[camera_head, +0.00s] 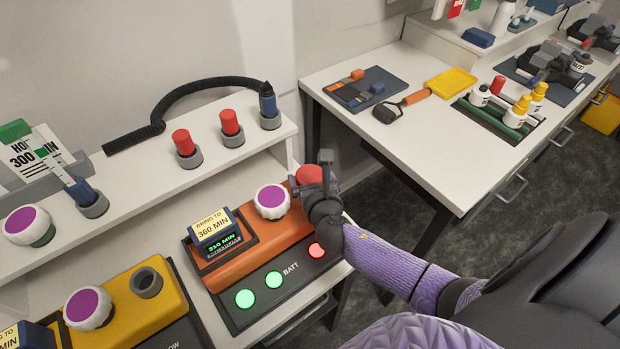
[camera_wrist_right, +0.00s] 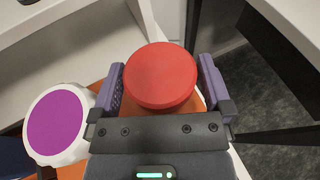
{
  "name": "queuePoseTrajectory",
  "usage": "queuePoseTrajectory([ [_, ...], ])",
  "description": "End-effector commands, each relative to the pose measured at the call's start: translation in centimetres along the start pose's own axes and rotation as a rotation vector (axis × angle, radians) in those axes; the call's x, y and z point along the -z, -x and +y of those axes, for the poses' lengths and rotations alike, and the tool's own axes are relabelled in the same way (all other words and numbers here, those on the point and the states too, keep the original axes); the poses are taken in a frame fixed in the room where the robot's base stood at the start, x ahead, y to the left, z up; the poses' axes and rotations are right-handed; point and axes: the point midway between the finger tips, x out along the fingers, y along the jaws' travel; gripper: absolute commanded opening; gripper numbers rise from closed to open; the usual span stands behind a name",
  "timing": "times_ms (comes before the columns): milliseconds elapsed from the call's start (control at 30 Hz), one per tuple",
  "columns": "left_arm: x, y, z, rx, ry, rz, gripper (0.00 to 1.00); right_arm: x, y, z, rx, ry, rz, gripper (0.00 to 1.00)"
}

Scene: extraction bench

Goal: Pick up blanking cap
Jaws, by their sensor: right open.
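A red round cap (camera_head: 308,174), which looks like the blanking cap, sits at the right end of the orange unit (camera_head: 213,264). In the right wrist view the red cap (camera_wrist_right: 160,76) shows its flat round top between my two purple fingers. My right gripper (camera_head: 322,182) is at the cap and partly hides it. The right gripper (camera_wrist_right: 164,82) is open, with one finger on each side of the cap. I cannot tell whether the fingers touch it. Two more red caps (camera_head: 183,142) (camera_head: 230,122) stand in grey holders on the shelf. My left gripper is out of view.
A purple-topped white knob (camera_head: 271,201) stands close left of the cap; a display block (camera_head: 216,232) is farther left. A yellow unit (camera_head: 128,308) with an empty grey socket (camera_head: 146,282) is at lower left. A black hose (camera_head: 185,106) lies on the shelf (camera_head: 140,189). Another bench (camera_head: 432,154) is at right.

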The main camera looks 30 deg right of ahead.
Motion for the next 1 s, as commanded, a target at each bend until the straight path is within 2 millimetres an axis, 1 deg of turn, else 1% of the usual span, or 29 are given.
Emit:
queuePoseTrajectory([
  [67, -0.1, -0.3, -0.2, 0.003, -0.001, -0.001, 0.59, 0.1, -0.6, 0.0, -0.001, -0.001, 0.000, 1.00],
  [233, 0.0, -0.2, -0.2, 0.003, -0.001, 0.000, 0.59, 0.0, -0.6, 0.0, -0.001, -0.003, 0.000, 1.00],
  [267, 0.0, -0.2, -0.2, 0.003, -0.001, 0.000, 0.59, 0.0, -0.6, 0.0, -0.001, -0.003, 0.000, 0.98],
  [300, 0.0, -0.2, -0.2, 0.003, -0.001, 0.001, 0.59, 0.0, -0.6, 0.0, -0.001, -0.003, 0.000, 0.89],
  [467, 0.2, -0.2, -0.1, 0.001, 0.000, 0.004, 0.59, 0.0, -0.6, 0.0, -0.001, -0.003, 0.000, 0.56],
  [500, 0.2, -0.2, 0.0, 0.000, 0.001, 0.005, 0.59, 0.0, -0.6, 0.0, -0.001, -0.003, 0.000, 0.47],
  [567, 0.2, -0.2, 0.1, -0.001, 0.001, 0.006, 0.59, 0.0, -0.6, 0.0, -0.001, -0.004, 0.000, 0.34],
  [600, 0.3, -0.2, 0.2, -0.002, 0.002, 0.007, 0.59, 0.0, -0.6, 0.0, -0.001, -0.004, 0.000, 0.26],
  [633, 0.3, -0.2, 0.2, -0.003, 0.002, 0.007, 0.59, 0.0, -0.6, 0.0, -0.001, -0.004, 0.000, 0.21],
  [767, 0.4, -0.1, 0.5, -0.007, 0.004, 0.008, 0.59, -0.1, -0.6, 0.0, -0.001, -0.004, 0.000, 0.21],
  [833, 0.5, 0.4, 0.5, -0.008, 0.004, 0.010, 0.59, -0.8, -0.4, 0.0, -0.001, -0.004, -0.001, 0.21],
  [867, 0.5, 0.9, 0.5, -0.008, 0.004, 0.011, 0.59, -1.4, -0.2, 0.0, -0.001, -0.005, -0.002, 0.21],
  [1000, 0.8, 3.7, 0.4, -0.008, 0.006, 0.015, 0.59, -5.5, 1.1, 0.0, -0.002, -0.004, -0.004, 0.20],
])
